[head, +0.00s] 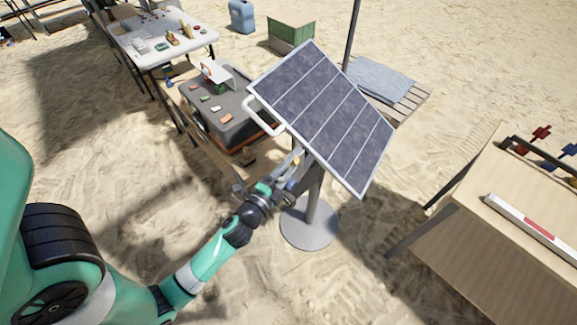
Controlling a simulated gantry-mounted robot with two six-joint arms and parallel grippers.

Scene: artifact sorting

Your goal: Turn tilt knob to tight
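A tilted solar panel (325,110) stands on a grey post (314,198) with a round base (309,228). A white handle (258,118) sticks out from its left edge. My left gripper (295,160) reaches to the post just under the panel's lower left edge. Its fingers are small and overlap the panel's mount, so I cannot tell whether they are open or shut. The tilt knob cannot be made out; the gripper and the panel cover that area. My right gripper is not in view.
A wooden table (490,235) with a white and red bar (530,228) stands to the right. A grey case (222,108) lies behind the arm at left. A white table (160,35) with small items is further back. Sand surrounds the panel's base.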

